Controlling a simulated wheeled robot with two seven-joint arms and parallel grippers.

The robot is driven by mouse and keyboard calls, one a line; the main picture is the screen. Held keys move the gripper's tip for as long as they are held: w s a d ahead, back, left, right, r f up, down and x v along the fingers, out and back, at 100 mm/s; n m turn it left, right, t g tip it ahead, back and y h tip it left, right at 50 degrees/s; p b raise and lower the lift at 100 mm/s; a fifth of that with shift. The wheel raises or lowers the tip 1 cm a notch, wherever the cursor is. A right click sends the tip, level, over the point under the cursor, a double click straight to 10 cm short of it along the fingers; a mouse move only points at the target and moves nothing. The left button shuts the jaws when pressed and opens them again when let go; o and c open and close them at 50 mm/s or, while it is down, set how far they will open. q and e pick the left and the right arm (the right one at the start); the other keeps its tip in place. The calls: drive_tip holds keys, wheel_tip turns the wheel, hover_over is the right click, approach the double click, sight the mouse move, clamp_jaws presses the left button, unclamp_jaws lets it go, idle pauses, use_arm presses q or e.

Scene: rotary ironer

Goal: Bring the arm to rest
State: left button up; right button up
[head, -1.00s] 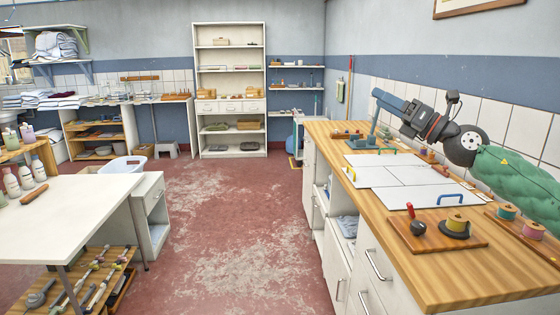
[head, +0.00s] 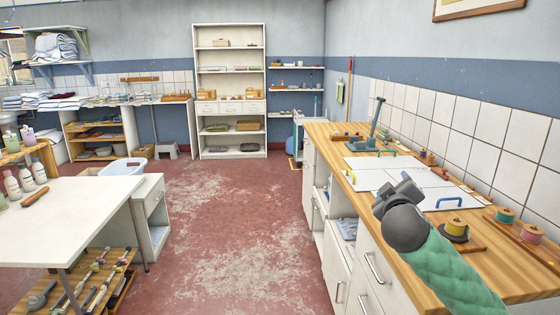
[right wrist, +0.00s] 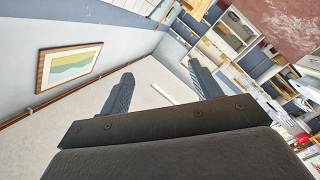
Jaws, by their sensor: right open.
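My right arm in its green padded sleeve (head: 450,270) comes in from the lower right and reaches over the front edge of the wooden worktop (head: 320,135). My right gripper (head: 400,190) is at its far end, above the near side of the white panels, and looks foreshortened. In the right wrist view the two fingers of this gripper (right wrist: 162,85) stand wide apart with nothing between them. My left gripper is not in view.
White panels (head: 385,163) with a yellow and a blue handle lie on the worktop. A blue-grey stand (head: 376,125) rises behind them. Thread spools (head: 505,215) sit at right. A white table (head: 70,205) stands left. The red floor (head: 230,220) between is clear.

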drive_tip(key=s+a+f+m+g+y+p, duration=0.1)
drive_tip(key=s+a+f+g+y, duration=0.15)
drive_tip(key=s+f, duration=0.45)
drive_tip(key=s+a+f+g+y, duration=0.1)
drive_tip(key=s+a+f+g, duration=0.25)
drive_tip(key=f, duration=0.75)
drive_tip(key=s+a+f+m+g+y+p, duration=0.1)
drive_tip(key=s+a+f+g, duration=0.15)
drive_tip(key=s+f, duration=0.4)
use_arm(q)
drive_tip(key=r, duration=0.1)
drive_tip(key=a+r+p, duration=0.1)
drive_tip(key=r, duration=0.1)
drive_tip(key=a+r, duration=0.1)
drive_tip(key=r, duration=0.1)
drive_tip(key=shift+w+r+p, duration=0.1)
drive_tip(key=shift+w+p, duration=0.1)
drive_tip(key=shift+p, duration=0.15)
use_arm(e)
drive_tip(key=s+a+f+m+g+y, duration=0.1)
drive_tip(key=s+a+f+g, duration=0.2)
drive_tip(key=s+f, duration=0.8)
drive_tip(key=s+a+f+m+g+y, duration=0.1)
drive_tip(key=s+a+f+g, duration=0.2)
drive_tip(key=s+f, duration=0.8)
drive_tip(key=s, duration=0.5)
drive_tip(key=shift+f, duration=0.1)
